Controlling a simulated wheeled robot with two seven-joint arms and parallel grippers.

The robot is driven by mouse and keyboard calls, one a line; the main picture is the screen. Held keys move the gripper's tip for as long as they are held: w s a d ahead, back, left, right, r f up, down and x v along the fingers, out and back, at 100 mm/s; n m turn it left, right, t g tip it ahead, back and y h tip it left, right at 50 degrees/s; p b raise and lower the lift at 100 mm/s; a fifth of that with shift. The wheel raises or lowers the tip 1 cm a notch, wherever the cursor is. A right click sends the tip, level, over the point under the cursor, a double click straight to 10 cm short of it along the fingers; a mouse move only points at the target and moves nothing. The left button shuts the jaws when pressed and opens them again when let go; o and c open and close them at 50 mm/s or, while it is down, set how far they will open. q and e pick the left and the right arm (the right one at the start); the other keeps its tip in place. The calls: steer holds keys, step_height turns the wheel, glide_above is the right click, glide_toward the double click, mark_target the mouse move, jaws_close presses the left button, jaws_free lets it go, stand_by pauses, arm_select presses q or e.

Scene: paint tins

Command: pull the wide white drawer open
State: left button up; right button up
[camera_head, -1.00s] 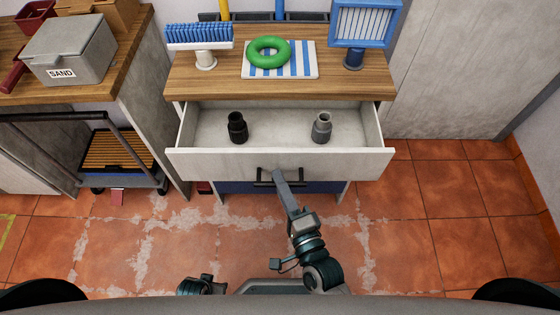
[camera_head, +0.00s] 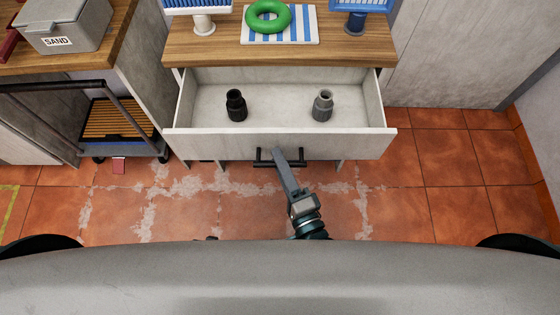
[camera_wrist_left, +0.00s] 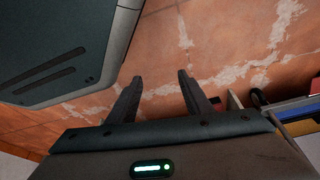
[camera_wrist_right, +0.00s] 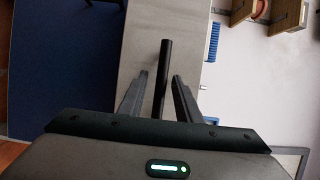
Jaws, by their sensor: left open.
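The wide white drawer (camera_head: 220,143) sticks out of the wooden-topped cabinet, well open, with its inside showing. My right gripper (camera_head: 278,158) is at the dark bar handle (camera_head: 262,158) on its front. In the right wrist view the handle bar (camera_wrist_right: 166,70) stands between the fingers of my right gripper (camera_wrist_right: 161,80), which are closed in around it. My left gripper (camera_wrist_left: 158,80) is open and empty above the tiled floor; the head view hides nearly all of it.
A black fitting (camera_head: 236,105) and a grey one (camera_head: 323,106) stand in the drawer. A green ring (camera_head: 268,16) lies on a striped board on the cabinet top. A cart (camera_head: 115,120) stands at left. Tiled floor (camera_head: 450,190) at right is clear.

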arm_select(q)
steer(key=shift+s+a+r+g+b, duration=0.1)
steer(key=shift+a+r+g+b, duration=0.15)
steer(key=shift+r+b, duration=0.3)
steer(key=shift+a+r+g+b, duration=0.15)
steer(key=shift+r+g+b, duration=0.1)
steer(key=shift+r+b, duration=0.25)
arm_select(e)
steer(key=v, duration=1.7)
steer(key=shift+s, duration=0.2)
arm_select(q)
steer(key=shift+f, duration=0.1)
